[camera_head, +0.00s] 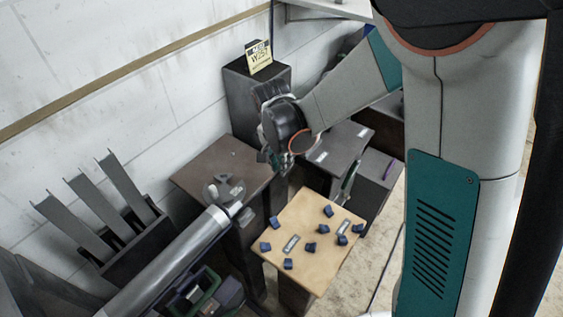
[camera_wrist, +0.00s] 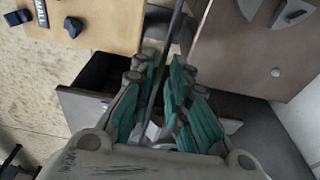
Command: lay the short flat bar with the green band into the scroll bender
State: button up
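My gripper (camera_head: 278,160) hangs near the brown bench top (camera_head: 215,160), between it and the wooden table. In the wrist view its green-padded fingers (camera_wrist: 163,75) are close together around a narrow dark flat bar (camera_wrist: 172,28). The bar runs from between the pads up to the top edge. The scroll bender (camera_head: 223,190), with a round plate and grey dies, sits on the brown bench top. Its grey parts (camera_wrist: 292,12) also show at the top right in the wrist view, apart from the bar.
A wooden table (camera_head: 312,265) carries several blue blocks and two labelled pieces. A dark strip with greenish marks (camera_head: 348,178) stands by the grey cabinets. Tall grey bars (camera_head: 124,186) stand in a rack at left. A dark pillar (camera_head: 255,98) bears a yellow sign.

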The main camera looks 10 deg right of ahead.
dwell(0.3)
notch_tip(320, 180, up, 7)
jog(key=shift+s+a+r, duration=0.2)
jog(key=shift+s+a, duration=0.2)
dwell(0.5)
